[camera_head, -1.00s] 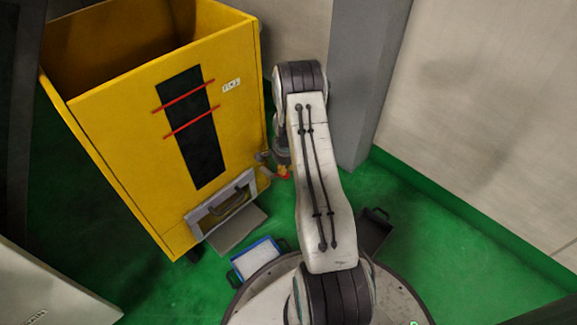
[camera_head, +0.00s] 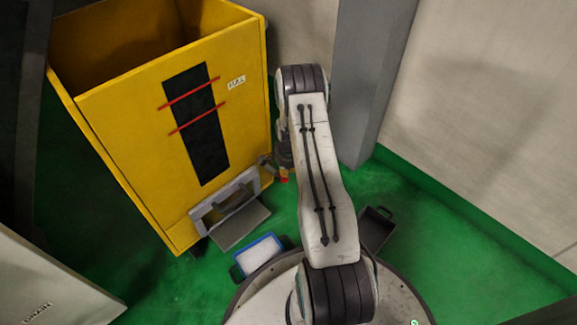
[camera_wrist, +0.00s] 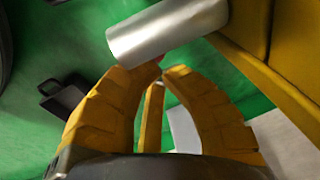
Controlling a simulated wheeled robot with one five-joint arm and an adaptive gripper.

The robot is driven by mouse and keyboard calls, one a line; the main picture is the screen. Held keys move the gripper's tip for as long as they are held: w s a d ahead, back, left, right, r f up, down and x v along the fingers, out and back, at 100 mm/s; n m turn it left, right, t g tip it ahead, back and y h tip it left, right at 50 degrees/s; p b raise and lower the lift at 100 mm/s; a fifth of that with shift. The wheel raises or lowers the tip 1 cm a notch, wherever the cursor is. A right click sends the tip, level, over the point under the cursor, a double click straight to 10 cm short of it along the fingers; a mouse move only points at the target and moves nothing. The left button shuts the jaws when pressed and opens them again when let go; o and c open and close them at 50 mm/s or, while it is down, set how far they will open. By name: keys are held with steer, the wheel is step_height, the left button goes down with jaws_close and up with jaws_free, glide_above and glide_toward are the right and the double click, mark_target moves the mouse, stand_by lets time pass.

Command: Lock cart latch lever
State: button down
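The yellow cart (camera_head: 130,125) stands at the left in the head view. A small grey part (camera_head: 265,160) sticks out at its right edge beside my gripper; I cannot tell whether it is the latch lever. In the wrist view, a silver cylinder (camera_wrist: 170,30), which may be the lever's grip, lies just past my fingertips. Whether the tips touch the cylinder is unclear. In the head view my arm hides most of the gripper.
A grey bracket (camera_head: 209,215) with a flat plate (camera_head: 241,225) sits low on the cart's front. A blue-rimmed tray (camera_head: 259,254) and a dark tray (camera_head: 376,229) lie on the green floor. A grey column (camera_head: 366,85) and pale wall close off the right side.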

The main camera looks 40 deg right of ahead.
steer(key=shift+s+a+f, duration=0.1)
steer(key=shift+a+f, duration=0.5)
steer(key=shift+f, duration=0.2)
steer(key=shift+a+f, duration=0.15)
steer(key=shift+a, duration=0.2)
